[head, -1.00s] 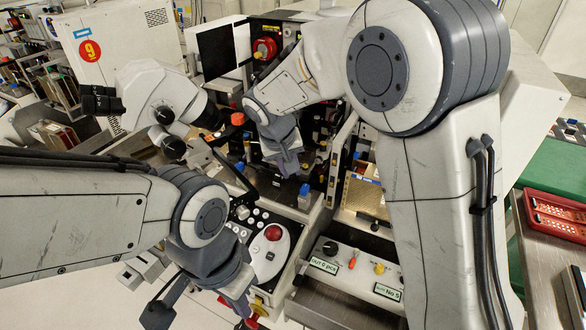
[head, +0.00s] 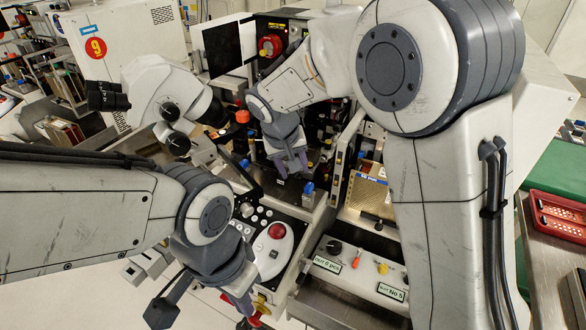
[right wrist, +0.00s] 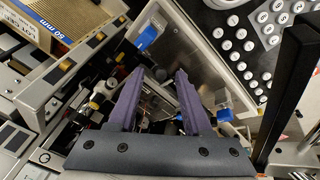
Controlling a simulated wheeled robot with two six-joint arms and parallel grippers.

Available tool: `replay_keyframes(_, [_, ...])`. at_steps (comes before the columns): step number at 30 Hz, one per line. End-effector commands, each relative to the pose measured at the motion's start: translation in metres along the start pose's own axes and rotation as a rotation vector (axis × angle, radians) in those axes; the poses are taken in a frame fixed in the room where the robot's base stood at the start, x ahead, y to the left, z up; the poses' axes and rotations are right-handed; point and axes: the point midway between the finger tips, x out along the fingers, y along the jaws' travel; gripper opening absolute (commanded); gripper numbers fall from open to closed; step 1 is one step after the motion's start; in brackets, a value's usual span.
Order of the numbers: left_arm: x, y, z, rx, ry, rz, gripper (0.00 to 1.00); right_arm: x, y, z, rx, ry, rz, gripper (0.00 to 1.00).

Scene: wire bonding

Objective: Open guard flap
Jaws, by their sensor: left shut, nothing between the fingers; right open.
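My right gripper (head: 292,174) is open, pointing down into the bonding machine's work area. In the right wrist view its two purple fingers (right wrist: 161,74) are apart with nothing gripped between them. Beneath them is a smooth grey, see-through-looking panel (right wrist: 185,42), which may be the guard flap. A blue block (right wrist: 147,36) is at its upper left and another blue block (right wrist: 223,114) at its lower right. A blue piece (head: 308,189) also shows in the head view just right of the gripper. I cannot tell whether the fingers touch the panel. My left gripper (head: 243,304) is shut and empty, low by the control panel.
A control panel with white buttons and a red button (head: 277,231) lies in front. A yellow magazine (head: 368,190) stands right of the work area. The microscope (head: 160,95) is at left. A dark lever bar (right wrist: 292,85) is near the gripper in the right wrist view.

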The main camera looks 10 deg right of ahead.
Motion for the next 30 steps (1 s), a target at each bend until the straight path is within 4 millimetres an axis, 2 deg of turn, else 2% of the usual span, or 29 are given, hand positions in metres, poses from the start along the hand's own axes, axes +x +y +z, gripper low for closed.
replay_keyframes(9, [0.005,0.000,0.000,0.000,0.000,0.000,0.00,-0.059,-0.001,-0.001,0.000,0.006,-0.004,0.49])
replay_keyframes(15, [0.006,-0.001,0.000,0.000,0.000,0.000,0.00,-0.089,-0.002,-0.001,0.000,0.004,-0.003,0.49])
replay_keyframes(20, [0.006,-0.001,0.000,0.000,0.000,0.000,0.00,-0.099,-0.001,0.000,-0.001,0.000,-0.003,0.49])
replay_keyframes(27, [0.006,-0.001,0.000,0.000,0.000,0.000,0.00,-0.100,-0.001,0.000,-0.001,0.000,-0.002,0.49])
replay_keyframes(29, [0.006,0.000,0.000,0.000,0.000,0.000,0.00,-0.100,-0.001,0.001,-0.002,-0.001,-0.003,0.30])
replay_keyframes(30, [0.006,0.000,0.000,0.000,0.000,0.000,0.00,-0.100,-0.002,0.003,-0.008,-0.003,-0.007,0.15])
